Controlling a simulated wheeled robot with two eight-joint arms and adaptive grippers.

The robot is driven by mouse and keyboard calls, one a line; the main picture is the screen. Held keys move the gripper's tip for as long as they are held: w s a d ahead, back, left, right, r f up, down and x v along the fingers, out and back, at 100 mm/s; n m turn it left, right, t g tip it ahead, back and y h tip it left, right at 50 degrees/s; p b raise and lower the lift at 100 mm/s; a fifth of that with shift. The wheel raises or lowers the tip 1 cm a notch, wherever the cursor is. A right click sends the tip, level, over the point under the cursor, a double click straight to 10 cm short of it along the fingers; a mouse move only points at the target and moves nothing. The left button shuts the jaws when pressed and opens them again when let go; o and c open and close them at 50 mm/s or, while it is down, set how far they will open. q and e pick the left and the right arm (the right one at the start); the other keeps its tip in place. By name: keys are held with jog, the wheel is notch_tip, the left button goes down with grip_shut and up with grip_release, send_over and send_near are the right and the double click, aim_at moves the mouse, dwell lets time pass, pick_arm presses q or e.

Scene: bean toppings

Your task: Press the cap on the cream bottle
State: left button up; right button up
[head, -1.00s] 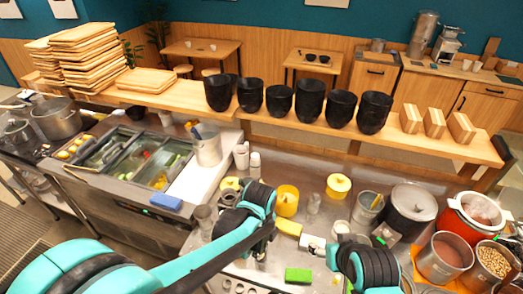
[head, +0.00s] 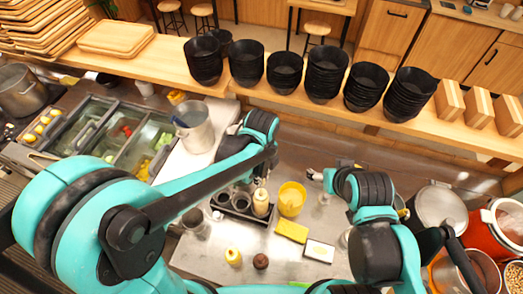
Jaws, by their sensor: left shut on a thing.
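A cream-coloured bottle (head: 260,204) stands at the right end of a dark holder (head: 238,209) on the steel counter. My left gripper (head: 262,182) is at the top of this bottle, shut on it, and mostly hidden by my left arm. The cap cannot be made out there. My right gripper (head: 316,174) is up and to the right of the bottle, apart from it. It is small and partly hidden by my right arm, so its jaws cannot be read.
A yellow tub (head: 291,199), a yellow sponge (head: 291,231) and a white-topped block (head: 319,251) lie right of the bottle. A yellow-topped bottle (head: 233,256) and a brown-topped one (head: 260,261) stand in front. Black bowl stacks (head: 320,75) line the shelf behind.

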pick_arm(q)
jog(key=shift+w, duration=0.15)
jog(key=shift+s+f+b, duration=0.15)
jog(key=shift+s+b, duration=0.2)
jog(key=shift+s, duration=0.15)
jog(key=shift+s+f, duration=0.1)
jog(key=shift+f, duration=0.2)
jog(key=shift+w+f+b, duration=0.2)
jog(key=shift+f+b, duration=0.25)
jog(key=shift+f, duration=0.15)
jog(key=shift+w+f+b, duration=0.15)
jog(key=shift+f+b, duration=0.3)
jog(key=shift+f, duration=0.25)
jog(key=shift+s, duration=0.15)
pick_arm(e)
jog(key=shift+s+f, duration=0.25)
jog(key=shift+f, duration=0.9)
jog(key=shift+s, duration=0.1)
jog(key=shift+f, duration=0.15)
